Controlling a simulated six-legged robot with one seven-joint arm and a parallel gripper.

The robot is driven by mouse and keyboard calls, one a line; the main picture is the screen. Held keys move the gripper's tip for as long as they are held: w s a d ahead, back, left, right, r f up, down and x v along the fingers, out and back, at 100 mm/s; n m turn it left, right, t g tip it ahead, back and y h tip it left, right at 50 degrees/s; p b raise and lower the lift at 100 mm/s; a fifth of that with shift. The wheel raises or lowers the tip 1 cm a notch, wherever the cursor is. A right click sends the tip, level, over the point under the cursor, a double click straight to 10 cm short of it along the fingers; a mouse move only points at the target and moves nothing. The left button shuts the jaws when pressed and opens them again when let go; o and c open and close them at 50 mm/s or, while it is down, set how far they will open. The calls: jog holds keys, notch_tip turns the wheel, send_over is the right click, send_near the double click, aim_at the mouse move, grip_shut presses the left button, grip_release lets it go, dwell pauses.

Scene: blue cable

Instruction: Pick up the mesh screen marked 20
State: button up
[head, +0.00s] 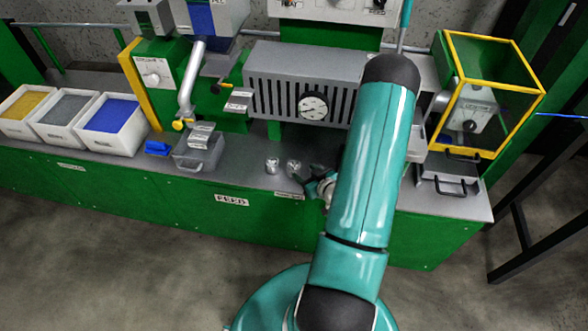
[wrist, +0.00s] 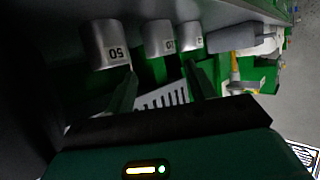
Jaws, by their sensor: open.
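In the wrist view, three silver cylinders hang in a row along the top. The left cylinder (wrist: 106,44) has a mark that looks like 50. The middle cylinder (wrist: 158,36) has a mark that may be 20, but it is small and blurred. The right cylinder (wrist: 190,35) has a mark too small to read. My gripper (wrist: 160,67) is open and empty, its two dark fingers pointing toward the row, with the middle cylinder between and beyond the tips. In the head view, two silver cylinders (head: 272,165) (head: 293,167) stand on the bench left of my gripper (head: 318,186), which is partly hidden by my arm.
A grey box with a handle (head: 198,152) stands left of the cylinders. The slotted grey housing with a gauge (head: 270,92) is behind them. White bins (head: 70,139) are at the left, and a yellow-framed case (head: 512,100) is at the right.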

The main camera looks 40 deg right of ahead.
aim_at(294, 166)
jog(key=x, duration=0.5)
jog(key=shift+w+f, duration=0.15)
jog(key=shift+w, duration=0.2)
jog(key=c, duration=0.8)
